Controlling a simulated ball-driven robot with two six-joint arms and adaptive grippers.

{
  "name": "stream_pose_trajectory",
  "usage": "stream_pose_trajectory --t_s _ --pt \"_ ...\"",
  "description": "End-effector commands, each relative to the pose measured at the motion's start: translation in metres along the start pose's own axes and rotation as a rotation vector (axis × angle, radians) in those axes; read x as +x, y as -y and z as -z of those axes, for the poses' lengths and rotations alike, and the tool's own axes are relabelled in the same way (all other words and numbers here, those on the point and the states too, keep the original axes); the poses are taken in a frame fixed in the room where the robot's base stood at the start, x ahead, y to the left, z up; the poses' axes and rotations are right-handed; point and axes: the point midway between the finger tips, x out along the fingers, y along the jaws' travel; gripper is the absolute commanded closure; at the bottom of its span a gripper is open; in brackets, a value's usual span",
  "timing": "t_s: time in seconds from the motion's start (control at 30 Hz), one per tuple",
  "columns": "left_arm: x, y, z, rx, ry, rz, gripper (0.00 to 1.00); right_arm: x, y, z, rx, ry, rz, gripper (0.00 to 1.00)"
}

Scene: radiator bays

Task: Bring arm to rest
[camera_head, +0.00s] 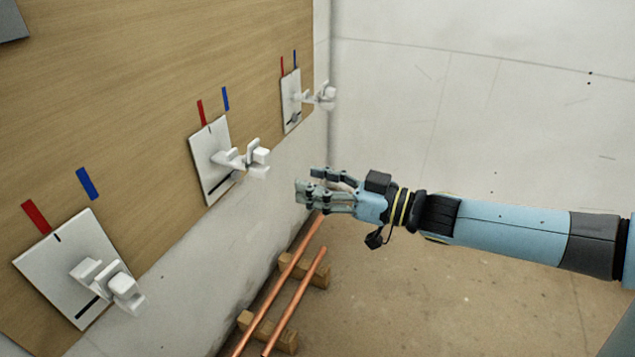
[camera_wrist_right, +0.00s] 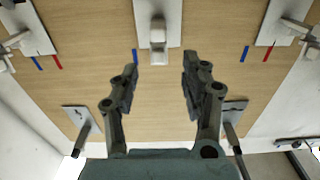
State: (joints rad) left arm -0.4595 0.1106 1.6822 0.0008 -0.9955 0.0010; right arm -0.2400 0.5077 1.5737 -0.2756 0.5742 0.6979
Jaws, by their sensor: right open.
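My right gripper (camera_head: 311,188) reaches in from the right in the head view, with its fingers pointing left to the wooden board (camera_head: 130,90). It is open and empty, apart from the nearest white handles. In the right wrist view its two fingers (camera_wrist_right: 160,85) stand spread, with bare board between them. The middle white plate with its handle (camera_wrist_right: 158,35) shows just beyond the fingertips there. In the head view three white plates carry white handles: near (camera_head: 120,288), middle (camera_head: 245,160) and far (camera_head: 319,96). My left gripper is not in view.
Red and blue marks sit above each plate in the head view. Copper pipes (camera_head: 285,292) lie on wooden blocks (camera_head: 305,271) on the floor below my gripper. Grey brackets (camera_wrist_right: 80,118) show on the board in the wrist view. The floor at the right is clear.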

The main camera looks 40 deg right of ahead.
Motion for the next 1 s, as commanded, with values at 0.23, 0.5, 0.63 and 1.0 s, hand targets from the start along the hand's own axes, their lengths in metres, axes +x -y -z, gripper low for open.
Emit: stream_pose_trajectory --t_s 0.23,0.5,0.63,1.0 --pt "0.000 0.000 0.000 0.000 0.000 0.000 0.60 -0.003 0.000 0.001 0.000 -0.001 -0.001 0.54" --pt "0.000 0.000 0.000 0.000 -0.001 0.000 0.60 -0.002 0.000 0.000 0.000 -0.001 -0.001 0.54" --pt "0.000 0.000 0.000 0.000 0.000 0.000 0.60 -0.004 0.001 -0.002 0.003 0.003 -0.001 0.54" --pt "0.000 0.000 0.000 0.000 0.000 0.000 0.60 -0.078 0.053 -0.140 0.206 0.468 -0.381 0.54"
